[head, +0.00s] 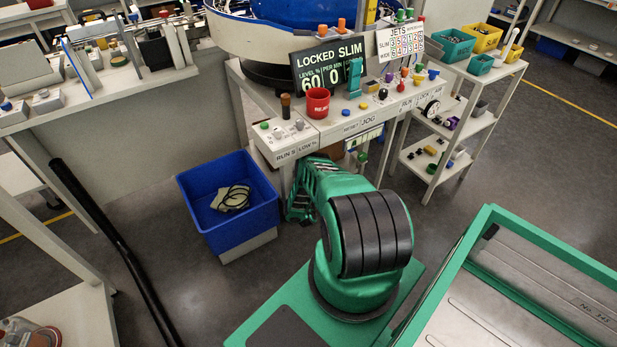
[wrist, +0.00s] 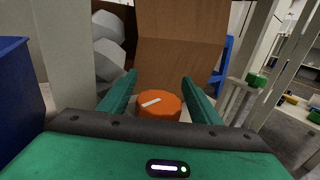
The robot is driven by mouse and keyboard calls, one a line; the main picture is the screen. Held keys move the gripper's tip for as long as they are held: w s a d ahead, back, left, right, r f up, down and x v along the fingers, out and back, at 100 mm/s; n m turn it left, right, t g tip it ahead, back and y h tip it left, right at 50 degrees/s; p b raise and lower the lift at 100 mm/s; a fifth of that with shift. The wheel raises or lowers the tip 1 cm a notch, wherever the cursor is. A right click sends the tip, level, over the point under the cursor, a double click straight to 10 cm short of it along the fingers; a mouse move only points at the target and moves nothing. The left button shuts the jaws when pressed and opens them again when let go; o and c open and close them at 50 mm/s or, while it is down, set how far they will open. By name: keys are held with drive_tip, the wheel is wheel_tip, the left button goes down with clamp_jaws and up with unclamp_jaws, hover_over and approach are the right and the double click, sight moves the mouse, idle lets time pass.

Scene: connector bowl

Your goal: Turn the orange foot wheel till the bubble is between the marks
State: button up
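The orange foot wheel (wrist: 158,106) shows in the wrist view, a low round knob with a white bar mark on its top, lying slanted up to the right. My gripper (wrist: 160,76) is open, with one teal finger on each side of the wheel. A narrow gap shows between each finger and the wheel, so I see no contact. The lower front of the wheel is hidden by my gripper's body. In the head view my green arm reaches under the bench front, and the wheel and fingertips are hidden. I cannot make out the bubble or its marks in either view.
A brown panel (wrist: 180,50) stands behind the wheel. A pale leg (wrist: 62,60) rises at left. The blue bin (head: 228,203) with a cable stands left of my arm. The bench (head: 345,125) with signs and buttons overhangs the work. A shelf cart (head: 478,122) stands at right.

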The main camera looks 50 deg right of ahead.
drive_tip(key=c, duration=0.9)
drive_tip(key=shift+a, duration=0.1)
drive_tip(key=shift+w+a, duration=0.1)
drive_tip(key=shift+a+n+t+y, duration=0.1)
drive_tip(key=shift+n+t+y, duration=0.4)
drive_tip(key=shift+t, duration=0.1)
drive_tip(key=shift+w+a+n+t+y, duration=0.15)
drive_tip(key=shift+n+t+y, duration=0.45)
drive_tip(key=shift+y, duration=0.25)
drive_tip(key=shift+w+a+n+t+y, duration=0.1)
drive_tip(key=shift+a+n+t+y, duration=0.1)
drive_tip(key=shift+n+t+y, duration=0.5)
drive_tip(key=shift+w+a+n+t+y, duration=0.15)
drive_tip(key=shift+n+t+y, duration=0.35)
drive_tip(key=shift+y, duration=0.45)
drive_tip(key=o, duration=1)
